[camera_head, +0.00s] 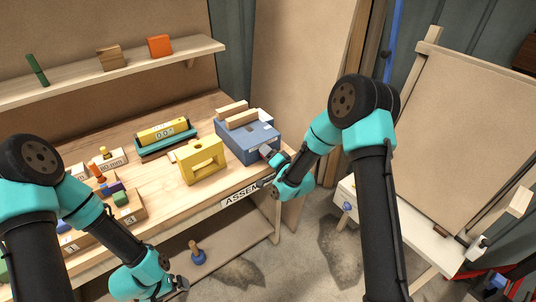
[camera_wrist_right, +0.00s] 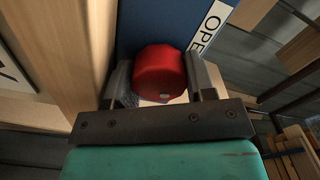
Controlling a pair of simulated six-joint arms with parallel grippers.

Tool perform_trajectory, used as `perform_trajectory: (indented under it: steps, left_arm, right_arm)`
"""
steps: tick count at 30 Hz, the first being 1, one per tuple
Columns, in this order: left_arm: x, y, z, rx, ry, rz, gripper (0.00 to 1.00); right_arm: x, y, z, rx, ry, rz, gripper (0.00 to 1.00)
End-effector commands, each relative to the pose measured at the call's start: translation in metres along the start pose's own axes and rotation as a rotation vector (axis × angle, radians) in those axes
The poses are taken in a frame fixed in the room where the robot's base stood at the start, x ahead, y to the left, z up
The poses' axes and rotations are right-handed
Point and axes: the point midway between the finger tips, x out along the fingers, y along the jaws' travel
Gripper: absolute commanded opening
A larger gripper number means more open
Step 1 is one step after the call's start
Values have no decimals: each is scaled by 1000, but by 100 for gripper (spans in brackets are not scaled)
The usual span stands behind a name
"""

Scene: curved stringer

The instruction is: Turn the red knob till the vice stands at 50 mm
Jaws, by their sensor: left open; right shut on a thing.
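The blue vice (camera_head: 248,143) stands at the right end of the workbench, with two pale wooden blocks (camera_head: 237,114) on top. Its red knob (camera_wrist_right: 160,72) shows in the right wrist view, on the blue face beside a white label reading "OPE". My right gripper (camera_wrist_right: 163,92) is shut on the red knob, one finger on each side. In the head view this gripper (camera_head: 268,158) is at the vice's front and mostly covers the knob. My left gripper (camera_head: 180,287) is open and empty, low in front of the bench, away from the vice. I cannot read the jaw gap.
A yellow block with a hole (camera_head: 202,160) stands left of the vice. Behind it is a yellow gauge (camera_head: 163,131) on a teal base; its digits are too small to read surely. Small coloured parts (camera_head: 108,182) crowd the bench's left. A shelf (camera_head: 120,77) runs above.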

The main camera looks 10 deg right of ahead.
Motion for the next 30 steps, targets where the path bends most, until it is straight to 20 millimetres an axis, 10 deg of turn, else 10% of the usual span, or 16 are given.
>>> perform_trajectory:
  steps: [3, 4, 7, 30]
  left_arm:
    - [0, 0, 0, 0, 0, 0, 100]
    - [0, 0, 0, 0, 0, 0, 100]
    - [0, 0, 0, 0, 0, 0, 100]
    - [0, 0, 0, 0, 0, 0, 100]
  right_arm:
    - [0, 0, -1, -1, 1, -1, 26]
    - [0, 0, -1, -1, 1, -1, 51]
    - [0, 0, 0, -1, 1, -1, 61]
    - [0, 0, 0, -287, 0, 1, 61]
